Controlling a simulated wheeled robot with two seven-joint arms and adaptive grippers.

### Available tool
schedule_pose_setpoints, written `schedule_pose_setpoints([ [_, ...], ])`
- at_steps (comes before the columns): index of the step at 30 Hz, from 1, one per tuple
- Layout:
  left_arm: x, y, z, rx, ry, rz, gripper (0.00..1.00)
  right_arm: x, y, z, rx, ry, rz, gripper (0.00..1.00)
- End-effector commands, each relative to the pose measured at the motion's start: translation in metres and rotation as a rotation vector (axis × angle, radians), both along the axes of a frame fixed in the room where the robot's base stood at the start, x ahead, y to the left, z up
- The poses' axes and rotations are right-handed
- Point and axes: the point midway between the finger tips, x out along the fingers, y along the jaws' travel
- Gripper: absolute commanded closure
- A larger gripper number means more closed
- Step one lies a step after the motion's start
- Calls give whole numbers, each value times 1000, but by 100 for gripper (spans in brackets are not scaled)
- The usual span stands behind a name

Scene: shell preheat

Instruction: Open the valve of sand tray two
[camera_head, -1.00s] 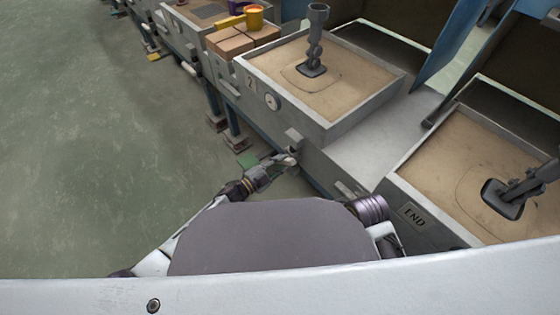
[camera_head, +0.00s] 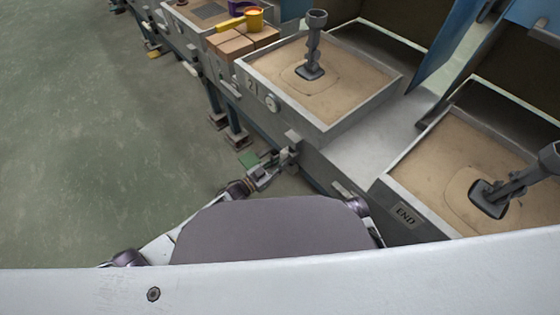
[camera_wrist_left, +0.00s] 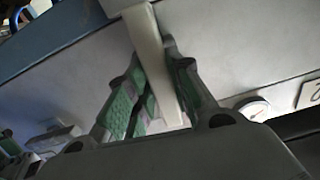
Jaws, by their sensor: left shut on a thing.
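Sand tray two (camera_head: 325,134) is a grey metal box of sand with a "2" plate (camera_head: 252,84) and a round gauge (camera_head: 272,102) on its front; the gauge also shows in the left wrist view (camera_wrist_left: 254,108). Its valve handle is a pale flat bar (camera_wrist_left: 150,50) in the left wrist view. My left gripper (camera_head: 284,157) is low at the tray's front. In the left wrist view its green-padded fingers (camera_wrist_left: 155,88) are shut on the bar, one on each side. The valve's body is hard to make out. My right gripper is out of view.
A second sand tray marked "END" (camera_head: 405,212) stands at the right, with a grey casting pattern (camera_head: 490,198) in its sand. Another pattern (camera_head: 312,68) stands in tray two. The green floor at left is clear.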

Motion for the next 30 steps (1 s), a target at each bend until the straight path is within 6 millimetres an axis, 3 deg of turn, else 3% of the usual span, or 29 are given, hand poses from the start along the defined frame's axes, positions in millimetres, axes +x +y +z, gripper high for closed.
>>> schedule_pose_setpoints([
  [1, 2, -6, 8, -23, 12, -5, 100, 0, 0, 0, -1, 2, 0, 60],
  [20, 2, -6, 8, -73, 75, -4, 100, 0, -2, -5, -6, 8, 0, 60],
  [21, 2, -6, 8, -73, 75, -4, 78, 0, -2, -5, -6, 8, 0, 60],
  [24, 2, -6, 8, -72, 75, -4, 65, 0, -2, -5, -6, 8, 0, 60],
  [26, 2, -6, 8, -72, 74, -4, 57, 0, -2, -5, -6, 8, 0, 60],
  [30, 2, -5, 7, -71, 72, -4, 57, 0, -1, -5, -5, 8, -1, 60],
])
